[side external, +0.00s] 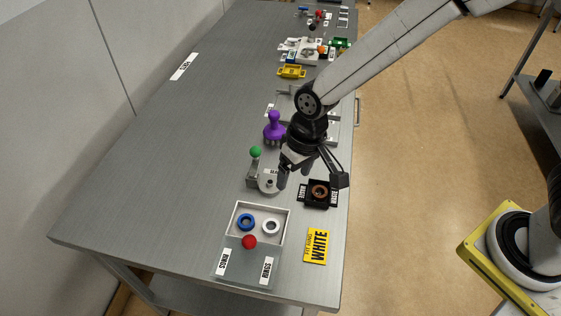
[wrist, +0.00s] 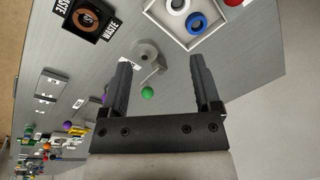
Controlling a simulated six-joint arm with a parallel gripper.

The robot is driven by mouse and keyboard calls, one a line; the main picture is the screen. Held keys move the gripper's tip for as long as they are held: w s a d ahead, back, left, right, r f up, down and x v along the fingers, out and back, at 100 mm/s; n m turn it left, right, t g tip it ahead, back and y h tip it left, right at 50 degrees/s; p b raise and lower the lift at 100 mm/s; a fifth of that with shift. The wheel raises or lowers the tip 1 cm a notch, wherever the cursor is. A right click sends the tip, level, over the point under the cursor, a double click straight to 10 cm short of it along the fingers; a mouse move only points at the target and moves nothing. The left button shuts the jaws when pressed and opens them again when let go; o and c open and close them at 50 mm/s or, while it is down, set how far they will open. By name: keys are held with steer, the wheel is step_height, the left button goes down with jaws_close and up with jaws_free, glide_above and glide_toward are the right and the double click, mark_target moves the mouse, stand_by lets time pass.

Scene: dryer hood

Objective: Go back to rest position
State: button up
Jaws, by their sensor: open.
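My gripper (side external: 312,180) hangs above the grey table (side external: 150,190), near its right edge. In the wrist view my gripper (wrist: 157,72) has its two fingers wide apart with nothing between the tips. Below and beyond it is a grey fixture (side external: 268,183) with a green ball knob (side external: 256,152). The green knob also shows in the wrist view (wrist: 147,93), between the fingers and lower down. A black waste tray (side external: 305,201) holds a brown ring (side external: 320,191), to the right of the fixture.
A purple knobbed piece (side external: 274,130) stands behind the fixture.

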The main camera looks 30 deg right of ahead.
steer(key=s+d+r+t+h, duration=0.1)
steer(key=s+d, duration=0.3)
steer(key=d, duration=0.6)
steer(key=s+d+r+m, duration=0.1)
steer(key=s+d, duration=0.3)
steer(key=d, duration=0.7)
steer(key=shift+r+t+h, duration=0.4)
steer(key=shift+r, duration=0.35)
